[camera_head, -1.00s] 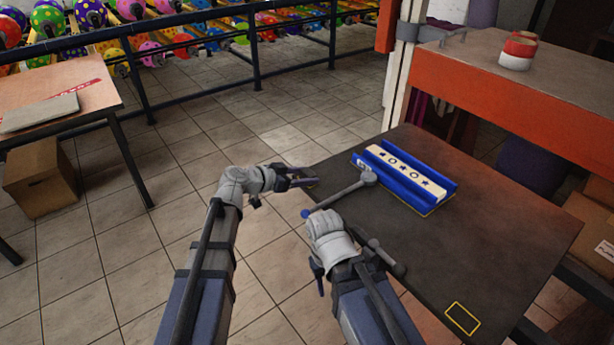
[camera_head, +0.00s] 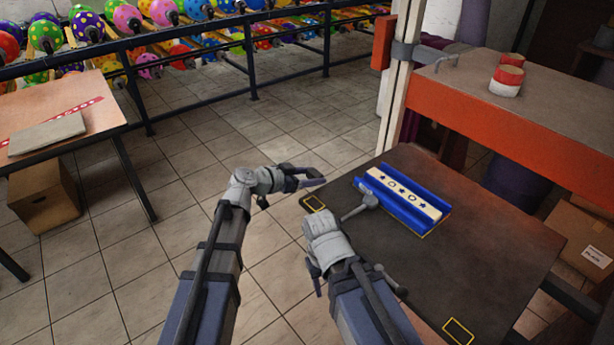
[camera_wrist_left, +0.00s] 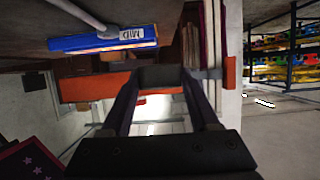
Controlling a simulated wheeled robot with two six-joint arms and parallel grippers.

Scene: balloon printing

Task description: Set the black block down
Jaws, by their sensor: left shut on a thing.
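In the left wrist view the black block (camera_wrist_left: 163,77) sits between the fingertips of my left gripper, which is shut on it. In the head view my left gripper (camera_head: 314,181) is above the far left edge of the dark table (camera_head: 480,260), near a small yellow outlined rectangle (camera_head: 314,203) on its corner. The block is hard to make out there. My right arm's wrist (camera_head: 325,240) is over the table's left side. Its fingers are hidden, so I cannot tell if they are open.
A blue tray (camera_head: 368,190) holding a white strip with stars and rings lies on the table. A grey-headed tool (camera_head: 367,197) lies left of it, partly hidden by my right wrist. Another yellow outline (camera_head: 458,331) marks the near corner. An orange bench (camera_head: 480,119) stands behind.

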